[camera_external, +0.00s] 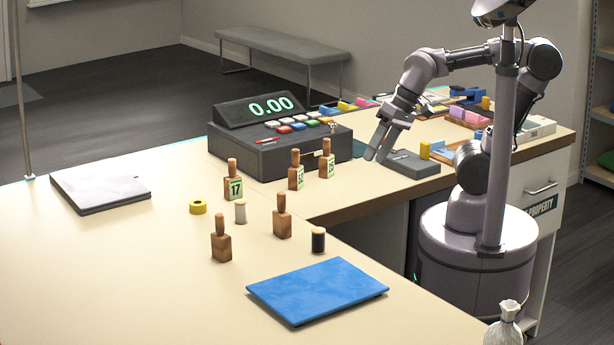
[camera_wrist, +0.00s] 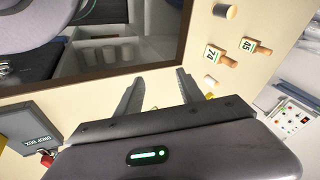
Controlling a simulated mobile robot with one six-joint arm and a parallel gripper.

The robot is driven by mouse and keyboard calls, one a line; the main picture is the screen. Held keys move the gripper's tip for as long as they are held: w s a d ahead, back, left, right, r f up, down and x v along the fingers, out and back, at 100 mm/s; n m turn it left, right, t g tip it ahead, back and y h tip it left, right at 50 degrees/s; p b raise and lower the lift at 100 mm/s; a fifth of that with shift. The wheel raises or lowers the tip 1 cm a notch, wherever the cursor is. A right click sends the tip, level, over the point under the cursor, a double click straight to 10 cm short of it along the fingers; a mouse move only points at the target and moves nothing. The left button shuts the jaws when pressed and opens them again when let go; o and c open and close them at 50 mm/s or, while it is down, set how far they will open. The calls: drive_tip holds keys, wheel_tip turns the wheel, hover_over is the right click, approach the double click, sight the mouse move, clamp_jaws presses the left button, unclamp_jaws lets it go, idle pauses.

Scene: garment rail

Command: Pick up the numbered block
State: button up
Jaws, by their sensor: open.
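Several wooden blocks with knob handles stand on the counter. One block shows a green label reading 17 (camera_external: 233,187). Two more green-labelled blocks, a middle one (camera_external: 296,178) and a right one (camera_external: 327,166), stand near the register; their numbers are hard to read there. In the wrist view, labels read 74 (camera_wrist: 213,53) and 45 (camera_wrist: 246,46). Two similar blocks, one at the corner (camera_external: 282,222) and one nearer (camera_external: 221,246), show no label from outside. My gripper (camera_external: 377,159) is open and empty, right of the blocks; its fingers (camera_wrist: 160,76) are apart.
A cash register (camera_external: 262,150) reading 0.00 stands behind the blocks. A blue mat (camera_external: 317,290), grey laptop-like slab (camera_external: 100,188), yellow tape roll (camera_external: 198,207) and two thread spools (camera_external: 240,212) (camera_external: 318,240) lie around. A grey drop box (camera_wrist: 30,130) is left in the wrist view.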

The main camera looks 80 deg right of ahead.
drive_tip(key=w+a+r+m+g+p, duration=0.1)
drive_tip(key=w+a+r+m+p, duration=0.2)
drive_tip(key=w+r+p, duration=0.45)
wheel_tip(320, 180, up, 3)
drive_tip(key=m+g+h+p, duration=0.2)
drive_tip(key=m+g+p, duration=0.2)
drive_tip(key=m+p, duration=0.6)
hover_over(282, 213)
drive_tip(key=p, duration=0.1)
wheel_tip(282, 213, down, 13)
drive_tip(key=b, duration=0.3)
drive_tip(key=shift+w+d+r, duration=0.15)
drive_tip(key=f, duration=0.2)
drive_tip(key=f+b, duration=0.1)
drive_tip(key=f, duration=0.2)
drive_tip(key=shift+d+f+b, duration=0.2)
drive_tip(key=shift+f+b, duration=0.1)
drive_tip(key=shift+f, duration=0.05)
drive_tip(key=shift+r, duration=0.1)
clamp_jaws()
